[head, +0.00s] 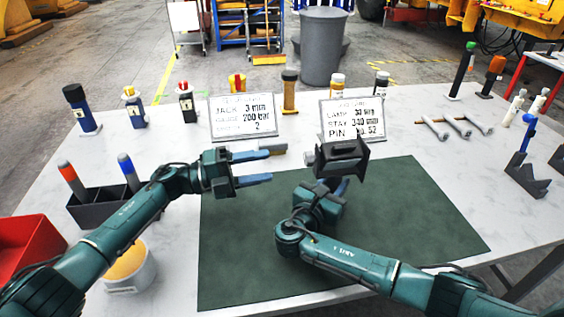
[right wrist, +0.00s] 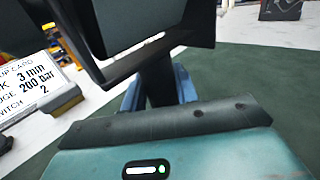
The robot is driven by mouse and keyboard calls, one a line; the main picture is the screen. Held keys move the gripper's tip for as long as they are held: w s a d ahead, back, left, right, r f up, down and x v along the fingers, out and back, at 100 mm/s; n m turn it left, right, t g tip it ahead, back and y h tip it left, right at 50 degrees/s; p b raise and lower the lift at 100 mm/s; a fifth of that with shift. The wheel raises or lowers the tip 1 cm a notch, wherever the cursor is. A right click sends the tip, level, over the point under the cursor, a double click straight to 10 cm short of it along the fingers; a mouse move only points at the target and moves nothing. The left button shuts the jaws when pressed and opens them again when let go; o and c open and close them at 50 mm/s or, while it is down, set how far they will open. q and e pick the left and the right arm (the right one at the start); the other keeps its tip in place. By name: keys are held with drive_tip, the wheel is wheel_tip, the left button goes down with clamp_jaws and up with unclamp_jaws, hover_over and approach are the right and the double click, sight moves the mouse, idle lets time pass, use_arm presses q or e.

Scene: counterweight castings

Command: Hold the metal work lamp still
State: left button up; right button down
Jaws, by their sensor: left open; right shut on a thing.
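The metal work lamp (head: 341,158) is dark, with a boxy head, over the far part of the green mat (head: 400,215). My right gripper (head: 338,186) is shut on its post below the head. In the right wrist view the dark post (right wrist: 158,85) stands between the blue fingers, with the lamp head (right wrist: 150,32) above. The fingers and hand hide the lamp's lower end, so I cannot tell whether it touches the mat. My left gripper (head: 256,168) is open and empty, over the mat's far left part, left of the lamp and apart from it.
Two printed cards (head: 243,117) (head: 352,118) stand behind the mat. Several bottles and tools line the back edge. A black holder (head: 103,207), a red bin (head: 27,245) and a pale pot (head: 133,272) are at the left. The mat's right part is clear.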

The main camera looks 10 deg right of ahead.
use_arm(q)
drive_tip(key=shift+a+f, duration=0.15)
drive_tip(key=shift+a, duration=1.6)
use_arm(e)
drive_tip(key=shift+f, duration=0.1)
drive_tip(key=c, duration=1)
unclamp_jaws()
drive_tip(key=shift+a, duration=0.1)
